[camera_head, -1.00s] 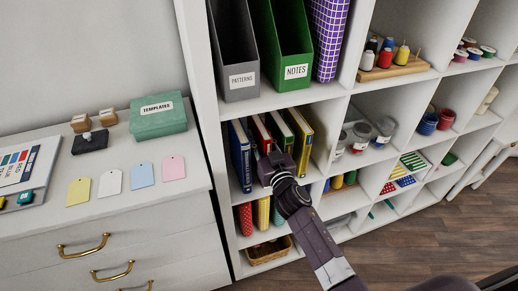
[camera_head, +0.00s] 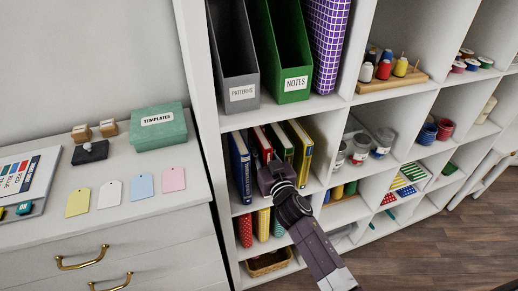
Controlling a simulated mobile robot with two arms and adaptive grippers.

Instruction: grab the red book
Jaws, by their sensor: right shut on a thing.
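The red book (camera_head: 262,143) stands upright in a shelf compartment, between a blue book (camera_head: 241,167) on its left and a green book (camera_head: 280,143) on its right. A yellow book (camera_head: 302,150) stands at the right of the row. My right gripper (camera_head: 268,170) is in front of the red book, shut on it at its lower spine. The gripper hides the lower part of the red book and part of the green one. My left gripper is not in view.
The white shelf unit's divider (camera_head: 214,113) is left of the books. Fabric rolls (camera_head: 263,224) and a wicker basket (camera_head: 270,262) sit below, a grey file box (camera_head: 236,93) and green file box (camera_head: 294,88) above. A white dresser (camera_head: 120,238) stands left.

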